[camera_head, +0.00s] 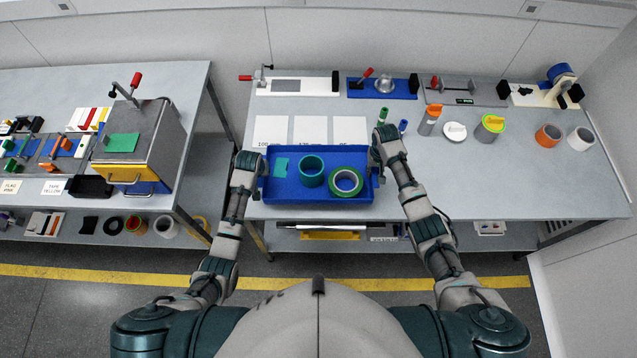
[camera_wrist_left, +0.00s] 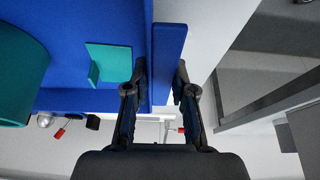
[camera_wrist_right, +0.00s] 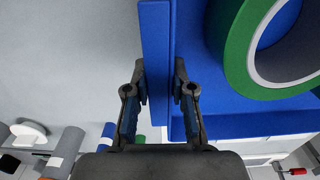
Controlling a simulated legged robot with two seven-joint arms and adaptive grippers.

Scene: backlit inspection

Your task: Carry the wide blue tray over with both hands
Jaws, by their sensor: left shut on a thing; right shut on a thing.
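The wide blue tray (camera_head: 318,190) is at the front edge of the right-hand table in the head view. It holds a teal flat piece (camera_head: 281,165), a teal ring (camera_head: 312,171) and a green tape roll (camera_head: 346,181). My left gripper (camera_head: 258,172) is shut on the tray's left wall, and the left wrist view shows that wall (camera_wrist_left: 168,60) between the fingers. My right gripper (camera_head: 376,168) is shut on the tray's right wall, which shows between the fingers in the right wrist view (camera_wrist_right: 156,60). I cannot tell whether the tray touches the table.
White labelled sheets (camera_head: 310,130) lie just behind the tray. An orange-topped cylinder (camera_head: 430,121), a white roll (camera_head: 455,131) and a yellow-rimmed can (camera_head: 490,127) stand to the right. The table's front right (camera_head: 500,185) is clear. Another table (camera_head: 187,110) with a grey box stands left, across a gap.

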